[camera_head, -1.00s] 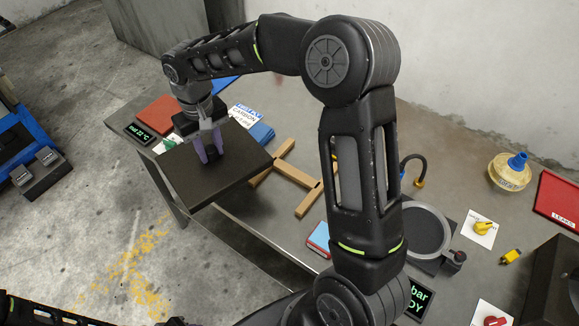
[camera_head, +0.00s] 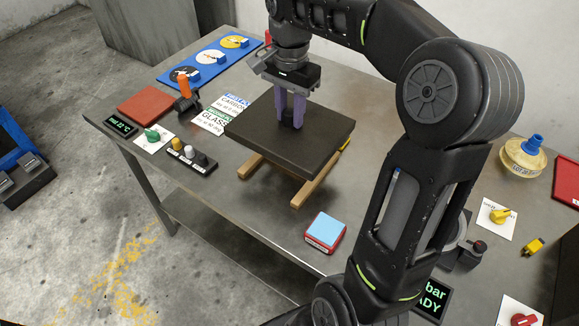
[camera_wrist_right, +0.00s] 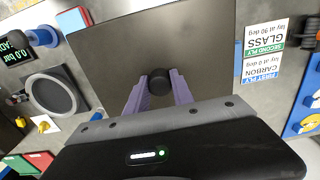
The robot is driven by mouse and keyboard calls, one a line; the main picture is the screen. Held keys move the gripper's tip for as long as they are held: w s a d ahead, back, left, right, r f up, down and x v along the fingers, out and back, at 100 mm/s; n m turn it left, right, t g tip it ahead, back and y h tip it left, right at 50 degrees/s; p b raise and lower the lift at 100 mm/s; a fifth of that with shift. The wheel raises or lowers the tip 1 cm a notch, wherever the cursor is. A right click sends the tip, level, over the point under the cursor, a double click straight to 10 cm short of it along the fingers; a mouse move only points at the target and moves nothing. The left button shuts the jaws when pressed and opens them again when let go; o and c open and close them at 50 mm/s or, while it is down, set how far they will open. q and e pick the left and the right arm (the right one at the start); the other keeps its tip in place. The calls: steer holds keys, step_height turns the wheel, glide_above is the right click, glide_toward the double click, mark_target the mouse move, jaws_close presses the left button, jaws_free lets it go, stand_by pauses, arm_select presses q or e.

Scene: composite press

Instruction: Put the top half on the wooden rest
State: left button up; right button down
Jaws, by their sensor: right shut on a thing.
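The top half is a dark square slab (camera_head: 270,137) with a knob on its upper face. My right gripper (camera_head: 291,122) is shut on that knob, its purple fingers on either side; the knob also shows in the right wrist view (camera_wrist_right: 159,82). The slab is over the wooden rest (camera_head: 308,186), and light wooden bars stick out below its front and right edges. The slab looks roughly level. I cannot tell whether it touches the wood or hangs slightly above it. My left gripper is not in view.
A red and blue block (camera_head: 325,232) lies in front of the rest. Left are a knob strip (camera_head: 188,155), ply cards (camera_head: 222,113) and an orange-handled tool (camera_head: 186,92). A blue board (camera_head: 210,58) lies behind. My right arm covers the round plate area.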

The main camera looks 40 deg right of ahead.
mark_target(289, 133)
steer(key=shift+w+f, duration=0.1)
steer(key=shift+f, duration=3)
steer(key=shift+f, duration=0.1)
step_height(289, 133, down, 4)
steer(key=shift+r, duration=0.25)
steer(key=shift+f, duration=0.15)
steer(key=c, duration=1.1)
jaws_free()
